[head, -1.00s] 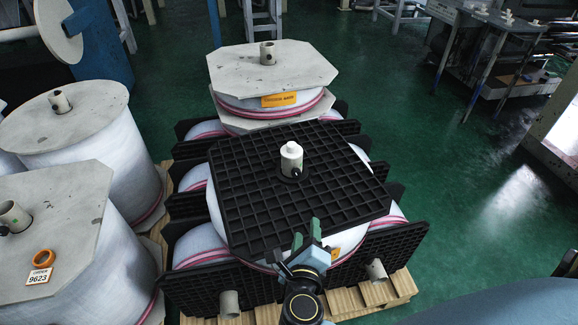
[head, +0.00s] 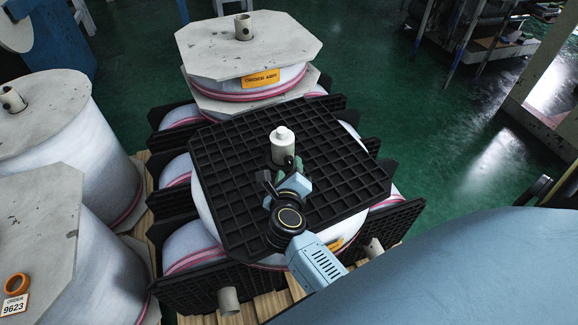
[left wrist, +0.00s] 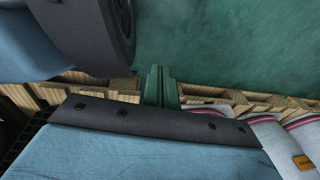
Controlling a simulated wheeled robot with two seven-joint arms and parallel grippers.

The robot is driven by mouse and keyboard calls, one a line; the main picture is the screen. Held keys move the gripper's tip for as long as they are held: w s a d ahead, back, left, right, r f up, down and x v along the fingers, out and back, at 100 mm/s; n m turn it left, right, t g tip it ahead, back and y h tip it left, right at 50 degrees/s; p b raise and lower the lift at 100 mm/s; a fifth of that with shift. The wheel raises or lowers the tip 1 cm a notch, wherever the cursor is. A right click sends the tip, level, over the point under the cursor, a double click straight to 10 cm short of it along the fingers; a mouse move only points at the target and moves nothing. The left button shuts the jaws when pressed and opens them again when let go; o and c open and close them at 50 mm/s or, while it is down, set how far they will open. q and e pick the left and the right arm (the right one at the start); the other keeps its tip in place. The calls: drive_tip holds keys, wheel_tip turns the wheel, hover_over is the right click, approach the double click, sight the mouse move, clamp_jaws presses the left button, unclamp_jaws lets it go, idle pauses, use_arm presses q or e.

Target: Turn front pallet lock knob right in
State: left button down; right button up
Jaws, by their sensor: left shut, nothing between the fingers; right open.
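The front pallet lock knob (head: 283,145) is a white upright cylinder with a narrower cap, on the black grid plate (head: 230,160) of the front film stack. My right gripper (head: 283,170) is over the plate, close to the near side of the knob. Its fingers are apart, and the knob's top stands clear beyond them. I cannot tell whether a finger touches the knob's base, which is partly hidden. My left gripper (left wrist: 160,86) shows only in the left wrist view, its green fingers shut and empty above the wooden pallet edge (left wrist: 205,98).
A second stack with a pale octagonal board (head: 255,45) and an orange label stands behind. Large white rolls (head: 50,130) stand at the left, one with an orange ring (head: 17,283). Open green floor (head: 440,150) lies to the right.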

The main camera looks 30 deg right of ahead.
sight(288, 159)
use_arm(q)
drive_tip(key=shift+w+d+r, duration=0.1)
drive_tip(key=shift+w+r, duration=0.1)
drive_tip(key=shift+w, duration=0.7)
use_arm(e)
drive_tip(key=shift+x, duration=1.5)
drive_tip(key=shift+c, duration=0.3)
drive_tip(key=c, duration=0.9)
use_arm(q)
drive_tip(key=shift+s, duration=0.1)
use_arm(e)
drive_tip(key=shift+r, duration=0.1)
